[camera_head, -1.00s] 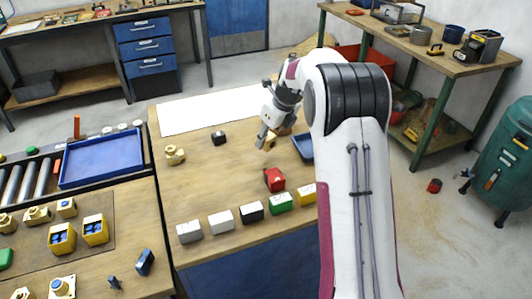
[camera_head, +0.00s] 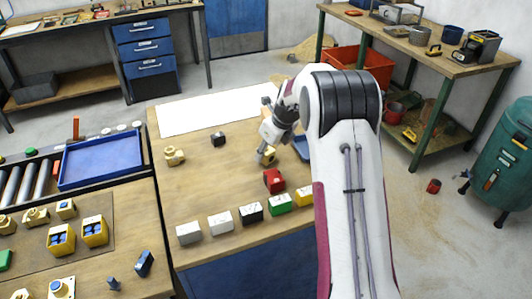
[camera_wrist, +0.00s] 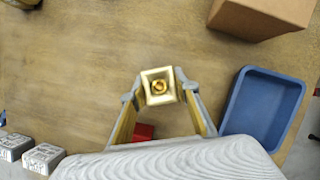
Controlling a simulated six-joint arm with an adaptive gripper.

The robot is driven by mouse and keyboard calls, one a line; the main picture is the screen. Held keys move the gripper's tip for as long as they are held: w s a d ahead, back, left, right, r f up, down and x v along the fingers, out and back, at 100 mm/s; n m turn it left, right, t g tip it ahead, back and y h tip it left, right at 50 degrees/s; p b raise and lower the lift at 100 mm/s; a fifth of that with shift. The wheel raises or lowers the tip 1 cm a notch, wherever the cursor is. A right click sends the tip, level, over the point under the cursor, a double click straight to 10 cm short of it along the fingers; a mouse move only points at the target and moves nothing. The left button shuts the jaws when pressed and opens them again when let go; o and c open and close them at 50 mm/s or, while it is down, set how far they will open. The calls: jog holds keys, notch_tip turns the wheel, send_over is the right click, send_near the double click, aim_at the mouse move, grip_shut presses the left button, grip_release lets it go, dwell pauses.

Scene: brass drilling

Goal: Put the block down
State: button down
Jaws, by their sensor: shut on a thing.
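My gripper (camera_head: 266,157) is shut on a brass-coloured block (camera_wrist: 158,87). In the wrist view the block sits between the two fingertips (camera_wrist: 160,88), its square face with a round hole towards the camera. In the head view the block (camera_head: 269,157) shows at the fingertips, low over the wooden table (camera_head: 200,190). I cannot tell whether it touches the table. A red block (camera_head: 274,181) stands just nearer the head camera; part of it shows in the wrist view (camera_wrist: 144,131) between the fingers.
A blue tray (camera_wrist: 236,112) lies right of my gripper in the wrist view, with a cardboard box (camera_wrist: 258,14) beyond it. A row of blocks, including a green one (camera_head: 280,204), lines the near edge. A black block (camera_head: 218,139) and brass fitting (camera_head: 174,155) stand left.

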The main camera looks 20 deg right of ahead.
jog(key=shift+f, duration=0.25)
dwell(0.3)
jog(key=c, duration=1.5)
grip_release()
jog(key=v, duration=1.2)
jog(key=shift+s+r, duration=0.1)
